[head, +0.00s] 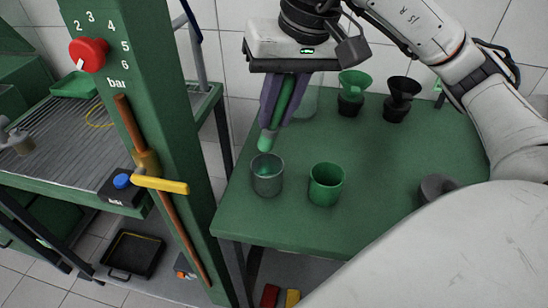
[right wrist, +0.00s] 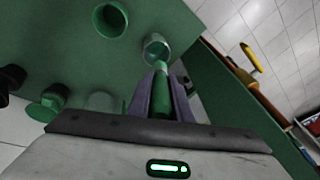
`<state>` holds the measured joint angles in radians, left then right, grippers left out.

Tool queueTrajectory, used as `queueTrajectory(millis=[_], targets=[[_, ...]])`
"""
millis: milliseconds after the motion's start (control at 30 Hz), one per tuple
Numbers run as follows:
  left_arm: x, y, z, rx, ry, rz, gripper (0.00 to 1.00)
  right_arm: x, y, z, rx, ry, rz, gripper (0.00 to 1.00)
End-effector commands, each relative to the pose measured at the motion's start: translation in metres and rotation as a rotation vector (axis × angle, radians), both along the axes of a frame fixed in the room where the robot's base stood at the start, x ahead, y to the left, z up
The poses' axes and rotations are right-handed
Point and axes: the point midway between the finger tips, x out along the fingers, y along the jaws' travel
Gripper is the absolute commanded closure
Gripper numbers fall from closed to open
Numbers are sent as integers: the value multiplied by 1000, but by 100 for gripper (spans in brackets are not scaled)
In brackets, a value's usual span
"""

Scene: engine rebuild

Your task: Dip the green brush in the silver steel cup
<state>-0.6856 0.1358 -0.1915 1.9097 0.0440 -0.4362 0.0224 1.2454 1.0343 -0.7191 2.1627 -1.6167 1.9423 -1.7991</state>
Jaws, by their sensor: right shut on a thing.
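My right gripper (head: 283,99) is shut on the green brush (head: 268,139), which points downward with a paler green tip. The brush tip is just above the silver steel cup (head: 267,183), near its far rim; I cannot tell whether it is over the opening. The steel cup stands upright on the green table, with something green inside. In the right wrist view the brush (right wrist: 161,98) lies between the purple fingers and points toward the steel cup (right wrist: 155,48). My left gripper is not in view.
A green cup (head: 326,186) stands close to the right of the steel cup. A green funnel (head: 354,83) and a black funnel (head: 402,90) stand at the back of the green table (head: 300,232). A green column (head: 150,120) with a yellow lever (head: 160,184) rises at the left.

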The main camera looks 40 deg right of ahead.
Motion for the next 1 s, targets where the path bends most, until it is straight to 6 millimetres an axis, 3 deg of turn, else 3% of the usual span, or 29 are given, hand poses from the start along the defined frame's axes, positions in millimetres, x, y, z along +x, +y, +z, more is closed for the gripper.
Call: queueTrajectory(millis=[367, 800, 1000], targets=[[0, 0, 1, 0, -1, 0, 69, 0, 0, 1, 0, -1, 0, 100], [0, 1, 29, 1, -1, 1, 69, 0, 0, 40, 1, -1, 0, 100], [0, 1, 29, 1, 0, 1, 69, 0, 0, 40, 1, 0, 0, 100]])
